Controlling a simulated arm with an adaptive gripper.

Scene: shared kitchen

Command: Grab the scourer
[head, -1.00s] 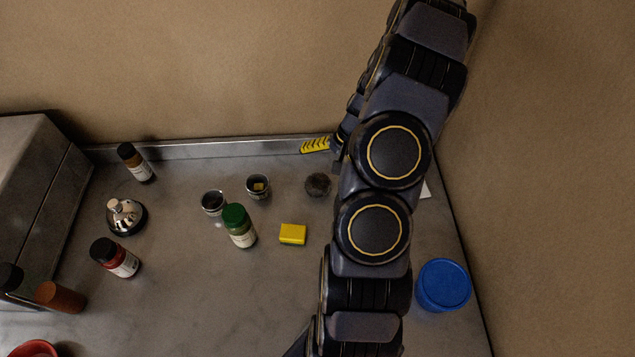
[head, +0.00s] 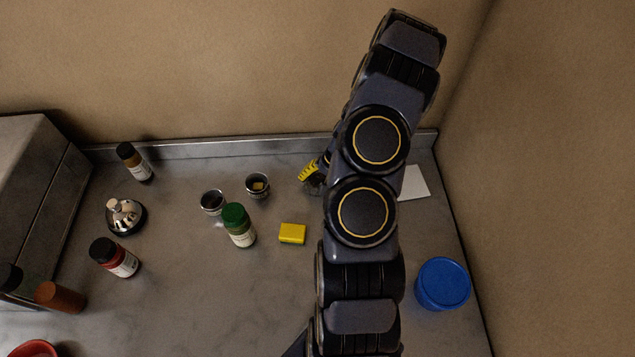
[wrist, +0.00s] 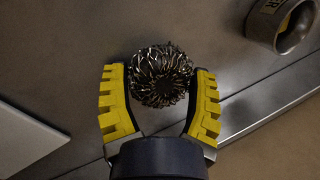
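The scourer (wrist: 160,76) is a round, dark, coiled metal mesh pad, seen in the wrist view lying on the counter. My gripper (wrist: 159,88) is open, with one yellow-padded finger on each side of the scourer. The scourer lies between the fingertips and reaches a little past them. A narrow gap shows at the left finger; at the right finger I cannot tell if it touches. In the head view my gripper (head: 309,173) is partly hidden behind my arm, over the scourer's place near the back wall, and the scourer is mostly covered.
A small metal cup (head: 257,185) stands left of my gripper; another cup (head: 212,202) is further left. A green-capped bottle (head: 240,227) and a yellow block (head: 292,233) are in front. A white card (head: 413,183) and blue tub (head: 442,284) lie to the right.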

